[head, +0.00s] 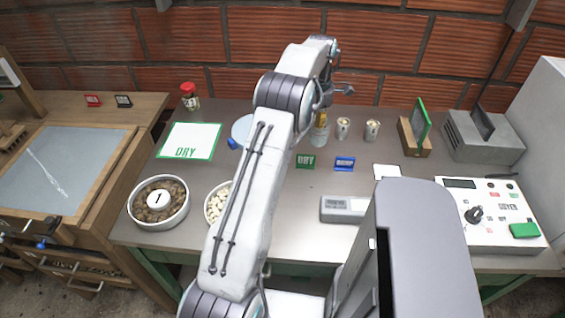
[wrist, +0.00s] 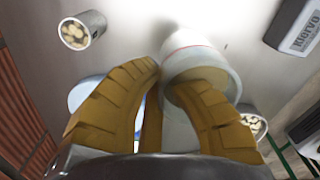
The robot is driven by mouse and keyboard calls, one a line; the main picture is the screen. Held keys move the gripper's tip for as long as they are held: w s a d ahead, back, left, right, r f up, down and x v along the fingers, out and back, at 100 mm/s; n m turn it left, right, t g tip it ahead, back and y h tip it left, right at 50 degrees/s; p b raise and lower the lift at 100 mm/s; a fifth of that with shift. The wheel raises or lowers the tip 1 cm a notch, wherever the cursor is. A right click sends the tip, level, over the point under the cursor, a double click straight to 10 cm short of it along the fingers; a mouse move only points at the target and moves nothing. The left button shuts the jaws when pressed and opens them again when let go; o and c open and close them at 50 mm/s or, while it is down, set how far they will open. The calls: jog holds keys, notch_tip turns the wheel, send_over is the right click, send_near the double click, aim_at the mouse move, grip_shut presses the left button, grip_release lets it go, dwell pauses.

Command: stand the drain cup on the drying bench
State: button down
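My gripper (head: 321,117) points down over the middle of the grey bench. A white, green-bordered panel marked DRY (head: 190,141) lies on the bench at left.
A pale blue round dish (head: 241,128) sits between the panel and my arm. Bean bowls (head: 158,203) stand in front. Two small bean cups (head: 372,130), a green DRY sign (head: 306,161), a blue sign (head: 345,163) and a grey device (head: 343,208) are to the right.

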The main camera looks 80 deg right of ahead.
jog(key=w+a+f, duration=0.1)
jog(key=w+a, duration=0.1)
jog(key=w+a+f, duration=0.2)
jog(key=w+a+f+p, duration=0.1)
jog(key=w+a+f, duration=0.1)
jog(key=w, duration=0.1)
jog(key=shift+a, duration=0.1)
jog(key=shift+w+a+f, duration=0.25)
jog(key=shift+f, duration=0.15)
jog(key=f+p, duration=0.1)
jog(key=p, duration=0.2)
jog(key=shift+f, duration=1.6)
jog(key=shift+f, duration=0.15)
jog(key=c, duration=1.4)
grip_release()
